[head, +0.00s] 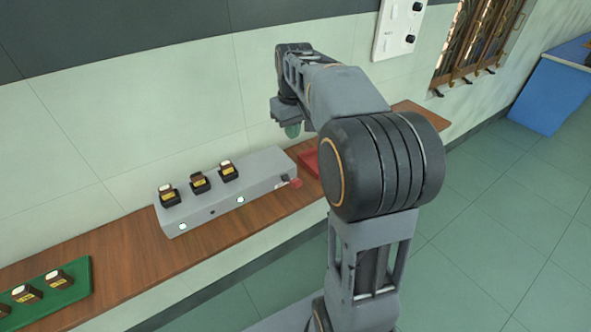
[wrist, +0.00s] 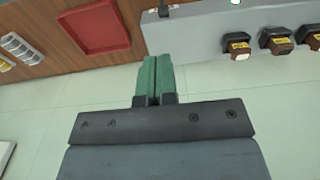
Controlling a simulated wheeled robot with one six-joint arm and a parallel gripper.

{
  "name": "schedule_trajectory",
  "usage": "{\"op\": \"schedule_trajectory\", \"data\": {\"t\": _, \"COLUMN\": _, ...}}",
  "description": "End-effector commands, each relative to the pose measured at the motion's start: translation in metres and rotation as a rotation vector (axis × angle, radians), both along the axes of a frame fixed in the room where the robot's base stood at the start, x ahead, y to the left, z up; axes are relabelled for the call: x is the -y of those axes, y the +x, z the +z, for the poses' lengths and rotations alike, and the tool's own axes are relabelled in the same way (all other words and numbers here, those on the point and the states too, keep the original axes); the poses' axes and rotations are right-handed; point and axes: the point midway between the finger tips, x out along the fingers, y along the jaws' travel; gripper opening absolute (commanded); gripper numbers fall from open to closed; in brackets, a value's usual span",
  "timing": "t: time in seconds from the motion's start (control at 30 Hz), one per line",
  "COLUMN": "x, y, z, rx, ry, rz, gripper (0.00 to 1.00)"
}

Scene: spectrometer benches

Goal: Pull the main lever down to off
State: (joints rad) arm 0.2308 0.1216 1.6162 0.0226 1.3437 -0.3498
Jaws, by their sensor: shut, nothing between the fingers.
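I cannot surely make out the main lever in either view. A white wall panel (head: 398,30) with dark knobs stands at the top of the head view, partly cut off by the frame. A grey box (head: 257,165) on the wooden shelf has a small red part (head: 295,183) at its right end; whether it is a lever I cannot tell. My gripper (head: 292,131) is in front of the wall, above the box's right end. In the wrist view its green fingers (wrist: 155,80) are together with nothing between them, apart from the box.
Several dark, yellow-labelled bottles (head: 200,181) stand on the box. A red tray (head: 309,164) lies right of it on the wooden shelf (head: 110,255). A green tray (head: 75,285) with bottles is at lower left. A blue cabinet (head: 545,95) stands far right. The floor at right is clear.

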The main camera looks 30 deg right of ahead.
Motion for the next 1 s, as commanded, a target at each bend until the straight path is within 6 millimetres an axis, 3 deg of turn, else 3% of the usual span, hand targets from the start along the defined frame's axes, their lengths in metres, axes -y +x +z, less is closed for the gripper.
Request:
{"op": "schedule_trajectory", "data": {"t": 0.27, "x": 0.0, "y": 0.001, "z": -0.015, "rx": -0.002, "ry": 0.001, "rz": -0.001, "gripper": 0.0}}
{"op": "schedule_trajectory", "data": {"t": 0.7, "x": -0.001, "y": 0.005, "z": -0.095, "rx": -0.003, "ry": 0.001, "rz": 0.0, "gripper": 0.0}}
{"op": "schedule_trajectory", "data": {"t": 1.0, "x": 0.0, "y": -0.009, "z": -0.126, "rx": 0.0, "ry": 0.0, "rz": -0.001, "gripper": 0.0}}
